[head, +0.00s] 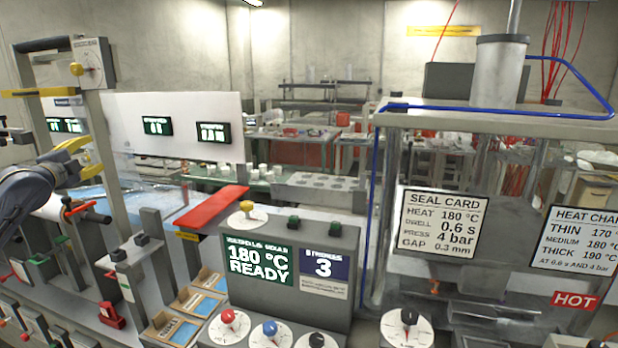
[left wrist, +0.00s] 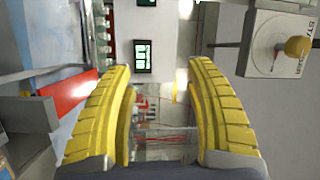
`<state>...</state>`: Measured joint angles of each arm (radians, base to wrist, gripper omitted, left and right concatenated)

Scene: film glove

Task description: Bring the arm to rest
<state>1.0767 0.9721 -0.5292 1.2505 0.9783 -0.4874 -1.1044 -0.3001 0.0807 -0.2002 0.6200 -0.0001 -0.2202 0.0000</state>
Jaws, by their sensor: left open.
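My left gripper (head: 84,156) has yellow fingers and comes in from the left edge in the head view. It is raised above the bench, left of the red lever (head: 212,206) and apart from it. In the left wrist view the two yellow fingers of the left gripper (left wrist: 160,70) stand apart with nothing between them. My right gripper does not show in either view.
A grey console (head: 290,275) with dials and a "180 °C READY" display stands at centre front. A press (head: 495,120) with a HOT label (head: 575,300) is at right. A post with a dial box (head: 93,63) rises close to the left gripper.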

